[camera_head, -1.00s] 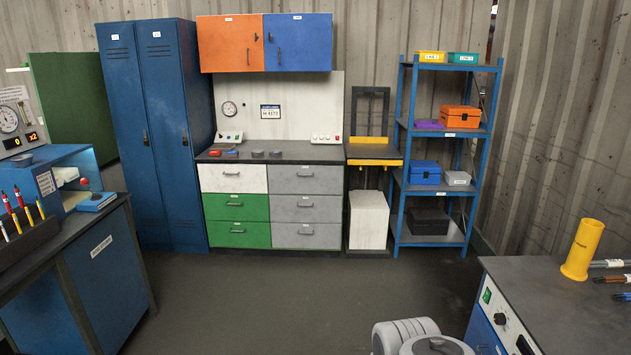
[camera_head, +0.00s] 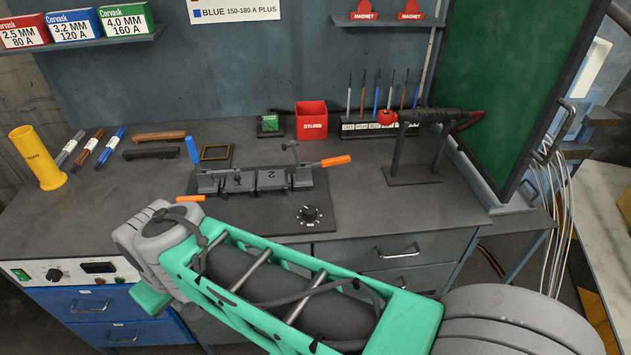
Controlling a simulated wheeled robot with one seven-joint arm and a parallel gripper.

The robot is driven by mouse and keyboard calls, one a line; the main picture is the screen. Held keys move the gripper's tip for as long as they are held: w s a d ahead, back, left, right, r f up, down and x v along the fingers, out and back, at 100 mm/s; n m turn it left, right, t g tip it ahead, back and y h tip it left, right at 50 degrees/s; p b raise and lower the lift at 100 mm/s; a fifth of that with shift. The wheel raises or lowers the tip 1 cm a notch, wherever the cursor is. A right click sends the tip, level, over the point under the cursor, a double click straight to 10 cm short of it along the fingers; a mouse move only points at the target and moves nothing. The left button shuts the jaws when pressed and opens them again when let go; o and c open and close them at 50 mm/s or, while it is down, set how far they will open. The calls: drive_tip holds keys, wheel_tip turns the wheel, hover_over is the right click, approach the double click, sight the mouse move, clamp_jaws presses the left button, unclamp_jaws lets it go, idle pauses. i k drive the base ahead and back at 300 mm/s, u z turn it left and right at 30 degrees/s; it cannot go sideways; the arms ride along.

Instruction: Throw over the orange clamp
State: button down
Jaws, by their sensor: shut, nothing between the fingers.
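A dark clamping fixture (camera_head: 257,181) with blocks marked 1 and 2 sits on a dark plate on the workbench. An orange clamp handle (camera_head: 336,160) sticks out to the right from its right end, nearly level. A blue handle (camera_head: 192,150) stands steeply at the left end. My green and grey arm crosses the foreground in front of the bench. My gripper is not in view.
A black dial (camera_head: 309,214) is on the plate's front right. A torch stand (camera_head: 414,165) stands right of the fixture. A red bin (camera_head: 311,120) and a pen-like rod rack (camera_head: 378,128) stand behind. A yellow cylinder (camera_head: 37,157) is far left. A green screen (camera_head: 513,85) rises at right.

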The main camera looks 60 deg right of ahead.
sight(341, 160)
drive_tip(key=z, duration=1.15)
drive_tip(key=k, duration=0.5)
drive_tip(key=u, duration=1.1)
drive_tip(key=i, duration=0.6)
drive_tip(key=z, duration=1.1)
